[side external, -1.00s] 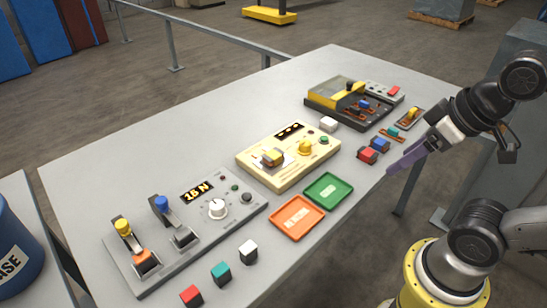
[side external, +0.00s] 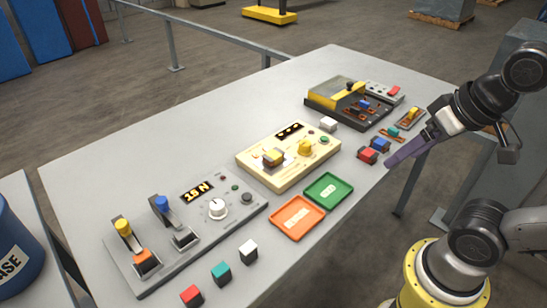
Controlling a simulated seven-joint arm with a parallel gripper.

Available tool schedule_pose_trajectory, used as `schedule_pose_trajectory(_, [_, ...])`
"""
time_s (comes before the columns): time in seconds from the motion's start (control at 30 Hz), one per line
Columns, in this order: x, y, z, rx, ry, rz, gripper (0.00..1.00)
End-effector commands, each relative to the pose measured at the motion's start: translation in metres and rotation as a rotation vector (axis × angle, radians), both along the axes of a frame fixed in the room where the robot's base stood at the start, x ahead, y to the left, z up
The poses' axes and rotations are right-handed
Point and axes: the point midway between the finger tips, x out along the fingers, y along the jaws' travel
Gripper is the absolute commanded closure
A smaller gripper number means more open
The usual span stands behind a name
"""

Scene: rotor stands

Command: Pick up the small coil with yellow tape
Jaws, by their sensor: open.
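A small piece with a yellow top and copper-brown parts (side external: 411,116) sits in a grey holder near the right edge of the table. It looks like the coil with yellow tape, but it is too small to be sure.
A red block (side external: 367,155) and a blue block (side external: 380,145) are close to my fingers, with a teal-topped piece (side external: 391,132) behind. A black tray (side external: 320,110) stands further back. Orange (side external: 298,232) and green (side external: 346,203) trays lie in front of the tester.

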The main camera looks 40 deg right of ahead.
Motion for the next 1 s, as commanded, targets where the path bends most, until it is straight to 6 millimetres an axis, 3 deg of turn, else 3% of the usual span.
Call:
schedule_pose_trajectory(0.23, [0.05, 0.001, 0.062, 0.216, 0.025, -0.425, 0.18])
schedule_pose_trajectory(0.4, [0.11, 0.002, 0.089, 0.337, 0.098, -0.73, 0.18])
schedule_pose_trajectory(0.5, [0.148, 0.004, 0.095, 0.382, 0.141, -0.882, 0.18])
schedule_pose_trajectory(0.63, [0.197, 0.006, 0.09, 0.417, 0.193, -1.053, 0.18])
schedule_pose_trajectory(0.77, [0.245, 0.009, 0.072, 0.421, 0.247, -1.185, 0.18])
schedule_pose_trajectory(0.9, [0.289, 0.012, 0.039, 0.397, 0.305, -1.264, 0.18])
schedule_pose_trajectory(1.0, [0.312, 0.014, 0.012, 0.369, 0.341, -1.271, 0.18])
